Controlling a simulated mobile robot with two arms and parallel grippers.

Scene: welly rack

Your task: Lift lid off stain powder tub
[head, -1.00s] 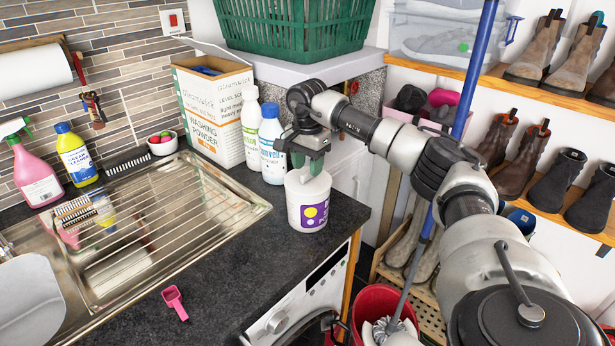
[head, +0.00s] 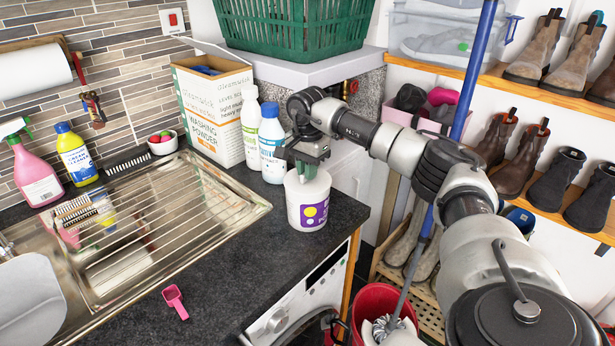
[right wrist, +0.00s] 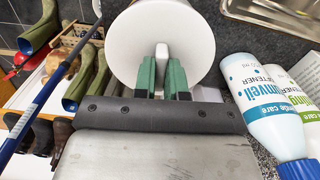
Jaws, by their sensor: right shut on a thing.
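The stain powder tub (head: 307,212) is white with a purple and yellow label and stands upright on the dark worktop near its right edge. Its white lid (head: 314,184) is on top; in the right wrist view the round lid (right wrist: 125,45) fills the upper middle. My right gripper (head: 305,172) reaches down from above, its green fingers shut on the lid's small raised handle (right wrist: 162,52). I see no clear gap between lid and tub. My left gripper is not in view.
A pink scoop (head: 175,301) lies on the worktop at front left. The worktop between scoop and tub is clear.

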